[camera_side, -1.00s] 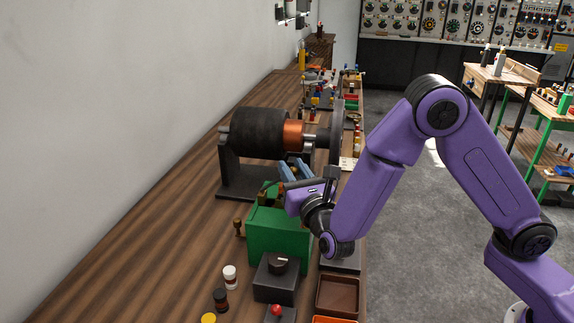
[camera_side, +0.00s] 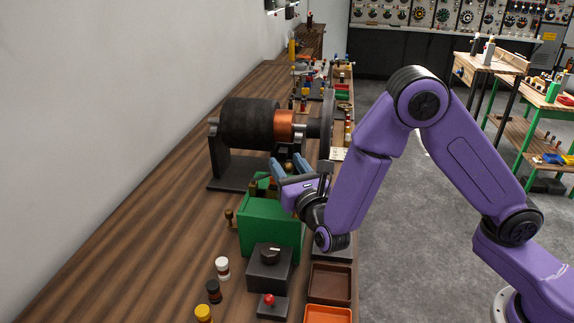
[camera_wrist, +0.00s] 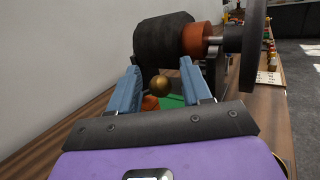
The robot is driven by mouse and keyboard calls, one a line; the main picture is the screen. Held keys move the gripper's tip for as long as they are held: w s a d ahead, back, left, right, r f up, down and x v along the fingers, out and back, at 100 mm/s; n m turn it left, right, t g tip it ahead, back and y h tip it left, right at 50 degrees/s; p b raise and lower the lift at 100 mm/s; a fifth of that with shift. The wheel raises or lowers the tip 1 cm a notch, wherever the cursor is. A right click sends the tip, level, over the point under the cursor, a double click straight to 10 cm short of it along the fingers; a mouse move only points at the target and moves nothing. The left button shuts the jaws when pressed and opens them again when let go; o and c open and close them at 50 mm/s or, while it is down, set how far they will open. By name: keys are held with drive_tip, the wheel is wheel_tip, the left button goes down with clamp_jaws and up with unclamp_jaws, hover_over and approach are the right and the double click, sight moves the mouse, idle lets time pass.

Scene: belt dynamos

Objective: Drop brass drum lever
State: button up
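A lever with a round brass knob (camera_wrist: 159,86) shows between my gripper's fingers in the wrist view. In the side view the knob (camera_side: 288,166) is small and partly hidden by the fingers. My gripper (camera_wrist: 160,75) has two blue fingers spread wide, with a clear gap on each side of the knob. It also shows in the side view (camera_side: 292,166), above the far end of the green box (camera_side: 270,226). The drum machine (camera_side: 250,123), with a black cylinder and a copper-coloured band, stands just beyond the fingers. The lever's shaft is hidden.
A black box with a knob (camera_side: 269,270), a red-button box (camera_side: 268,306) and a brown tray (camera_side: 330,283) stand in front. The wall is on the left; the left bench top is clear.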

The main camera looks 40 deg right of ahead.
drive_tip(key=shift+a+r, duration=0.1)
drive_tip(key=shift+s+a, duration=0.1)
drive_tip(key=shift+s, duration=0.15)
drive_tip(key=v, duration=1.7)
drive_tip(key=shift+w, duration=0.1)
